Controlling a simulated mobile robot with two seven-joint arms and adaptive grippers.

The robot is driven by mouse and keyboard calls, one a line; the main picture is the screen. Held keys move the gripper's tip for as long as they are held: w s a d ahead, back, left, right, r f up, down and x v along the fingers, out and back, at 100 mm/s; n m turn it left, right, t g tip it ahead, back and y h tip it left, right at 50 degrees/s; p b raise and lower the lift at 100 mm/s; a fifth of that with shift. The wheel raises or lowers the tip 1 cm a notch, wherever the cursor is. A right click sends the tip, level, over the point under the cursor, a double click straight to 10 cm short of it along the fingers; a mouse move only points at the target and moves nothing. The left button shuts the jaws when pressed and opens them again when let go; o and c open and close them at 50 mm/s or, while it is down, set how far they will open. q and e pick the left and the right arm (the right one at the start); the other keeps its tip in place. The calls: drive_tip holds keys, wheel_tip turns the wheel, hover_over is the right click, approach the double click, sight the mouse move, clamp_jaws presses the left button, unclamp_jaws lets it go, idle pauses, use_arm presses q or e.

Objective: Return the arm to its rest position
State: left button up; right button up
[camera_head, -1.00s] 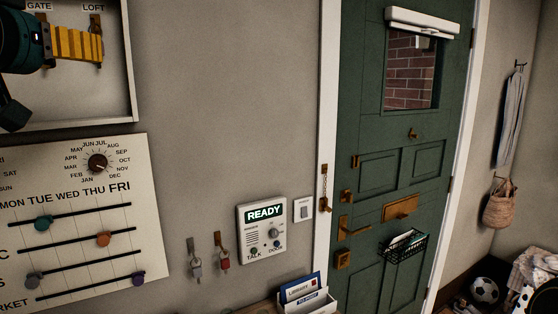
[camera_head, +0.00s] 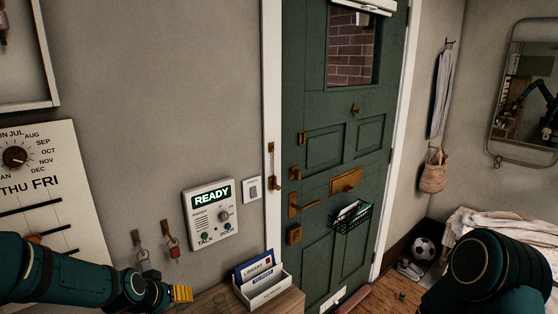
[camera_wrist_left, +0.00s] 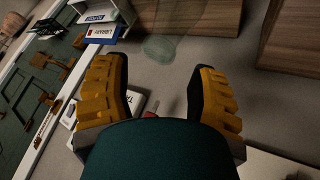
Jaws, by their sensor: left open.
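My left arm comes in from the lower left in the head view. Its left gripper (camera_head: 182,293), with yellow fingers, is low in front of the wall, below the hanging keys and left of the letter holder. In the left wrist view the left gripper (camera_wrist_left: 158,88) has its two ridged fingers wide apart with nothing between them. A rounded link of my own arm fills the lower right of the head view. My right gripper is not seen.
An intercom reading READY (camera_head: 210,214) and keys (camera_head: 172,246) are on the wall. A letter holder (camera_head: 264,290) stands on a wooden bench (camera_head: 210,303). A calendar panel (camera_head: 50,160) is at left. A green door (camera_head: 335,120) and a mirror (camera_head: 528,90) are farther right.

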use_arm(q)
drive_tip(key=s+d+f+g+h, duration=0.1)
drive_tip(key=s+d+f+g, duration=0.1)
drive_tip(key=s+d+f, duration=0.5)
drive_tip(key=s+d+f+g, duration=0.1)
drive_tip(key=s+f+g, duration=0.1)
drive_tip(key=s+f, duration=0.65)
drive_tip(key=s+d+f+g+h, duration=0.1)
drive_tip(key=s+d+f+g, duration=0.15)
drive_tip(key=s+f, duration=0.3)
drive_tip(key=s+d+f+g, duration=0.1)
drive_tip(key=s+d+f, duration=0.3)
drive_tip(key=s, duration=0.2)
drive_tip(key=w+d+m+t+b, duration=0.1)
drive_tip(key=w+d+t+b, duration=0.1)
drive_tip(key=w+b, duration=0.2)
drive_tip(key=shift+w+r, duration=0.35)
drive_tip(key=shift+w, duration=0.7)
